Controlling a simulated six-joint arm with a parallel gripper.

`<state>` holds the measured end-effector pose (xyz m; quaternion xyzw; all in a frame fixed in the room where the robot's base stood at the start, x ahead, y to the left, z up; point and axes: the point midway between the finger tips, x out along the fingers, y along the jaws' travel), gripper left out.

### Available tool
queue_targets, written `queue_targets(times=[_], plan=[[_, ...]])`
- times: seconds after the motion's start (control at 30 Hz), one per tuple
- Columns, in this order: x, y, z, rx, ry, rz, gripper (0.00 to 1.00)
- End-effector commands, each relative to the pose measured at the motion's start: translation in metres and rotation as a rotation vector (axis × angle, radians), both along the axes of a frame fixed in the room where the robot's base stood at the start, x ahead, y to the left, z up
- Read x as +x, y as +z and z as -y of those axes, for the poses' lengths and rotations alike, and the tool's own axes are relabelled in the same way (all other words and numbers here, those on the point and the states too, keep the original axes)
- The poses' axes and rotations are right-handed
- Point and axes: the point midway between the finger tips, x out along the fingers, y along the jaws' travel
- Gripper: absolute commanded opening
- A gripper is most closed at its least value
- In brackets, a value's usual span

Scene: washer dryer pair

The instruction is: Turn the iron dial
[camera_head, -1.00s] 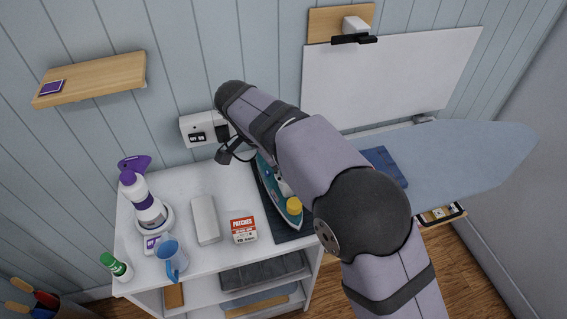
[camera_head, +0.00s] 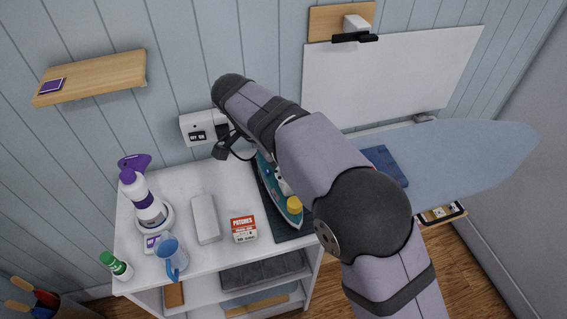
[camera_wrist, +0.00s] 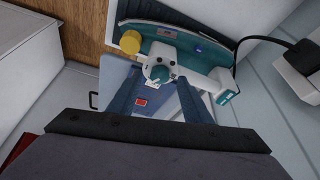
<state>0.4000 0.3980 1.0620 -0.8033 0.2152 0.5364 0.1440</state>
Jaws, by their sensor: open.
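The iron (camera_head: 287,202) is teal and white with a yellow round cap (camera_head: 294,204). It rests on a dark mat (camera_head: 283,234) at the right end of the white shelf unit's top. In the wrist view the iron (camera_wrist: 185,58) lies across the upper middle, with the yellow cap (camera_wrist: 130,42) at its left. A teal round dial (camera_wrist: 160,73) sits on its white part. My gripper (camera_wrist: 160,84) is open, with its two dark fingers apart on either side of the dial. Contact cannot be told. In the head view my arm hides the fingers and dial.
A wall outlet (camera_head: 193,126) is behind. An ironing board (camera_head: 460,165) extends right.

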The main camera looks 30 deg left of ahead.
Motion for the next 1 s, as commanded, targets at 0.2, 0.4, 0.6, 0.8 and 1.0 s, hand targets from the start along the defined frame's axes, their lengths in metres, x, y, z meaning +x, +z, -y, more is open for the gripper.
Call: queue_targets(times=[0.2,0.4,0.6,0.8,1.0], plan=[[-0.010,0.027,-0.007,0.005,0.001,0.002,0.45],[-0.018,0.049,-0.011,0.003,0.000,0.001,0.45],[-0.021,0.058,-0.012,0.002,0.000,0.000,0.45],[-0.021,0.058,-0.012,0.001,0.000,0.000,0.45],[-0.021,0.058,-0.012,0.001,0.000,0.000,0.45]])
